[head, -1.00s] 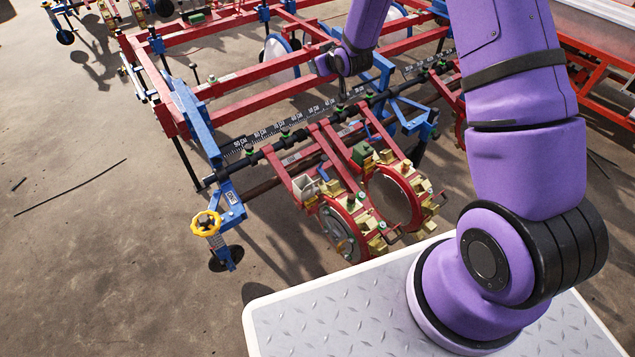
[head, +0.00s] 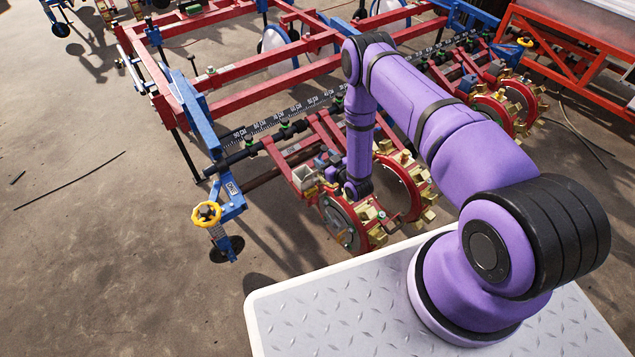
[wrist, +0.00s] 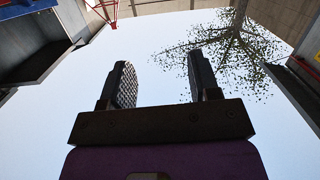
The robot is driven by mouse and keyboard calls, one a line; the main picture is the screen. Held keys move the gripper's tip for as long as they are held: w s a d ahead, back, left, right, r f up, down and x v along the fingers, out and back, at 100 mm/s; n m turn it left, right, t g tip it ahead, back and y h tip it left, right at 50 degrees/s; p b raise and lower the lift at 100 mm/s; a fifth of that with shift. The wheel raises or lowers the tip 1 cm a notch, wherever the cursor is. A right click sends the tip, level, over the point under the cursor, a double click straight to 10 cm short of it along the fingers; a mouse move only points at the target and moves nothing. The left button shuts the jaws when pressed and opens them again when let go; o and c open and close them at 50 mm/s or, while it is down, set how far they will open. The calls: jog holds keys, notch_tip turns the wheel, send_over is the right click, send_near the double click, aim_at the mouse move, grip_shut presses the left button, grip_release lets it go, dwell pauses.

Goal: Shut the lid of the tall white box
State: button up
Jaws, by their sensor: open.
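A small pale box (head: 305,179) stands on the red planter unit in the head view, just left of my forearm's lower end. It looks open at the top; its lid is not clear at this size. A grey box-like shape with a dark hollow (wrist: 35,50) fills the upper left of the wrist view; I cannot tell if it is the same box. My gripper (wrist: 160,72) is open and empty, its two dark fingers apart against the sky. In the head view my wrist is low, beside the box and in front of the red rings; the fingers are hard to make out there.
The red ring wheels (head: 398,188) with yellow blocks are close to my wrist. The red frame (head: 270,85) and the ruler bar (head: 285,118) lie behind. A yellow handwheel (head: 206,215) is at the left. Bare floor (head: 90,220) is free further left.

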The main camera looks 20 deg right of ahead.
jog(key=t, duration=0.2)
send_near(317, 180)
jog(key=shift+m+y, duration=0.3)
jog(key=shift+y, duration=0.1)
jog(key=x, duration=0.6)
jog(key=f+x, duration=0.1)
jog(key=x, duration=0.3)
jog(key=shift+d, duration=0.2)
grip_shut()
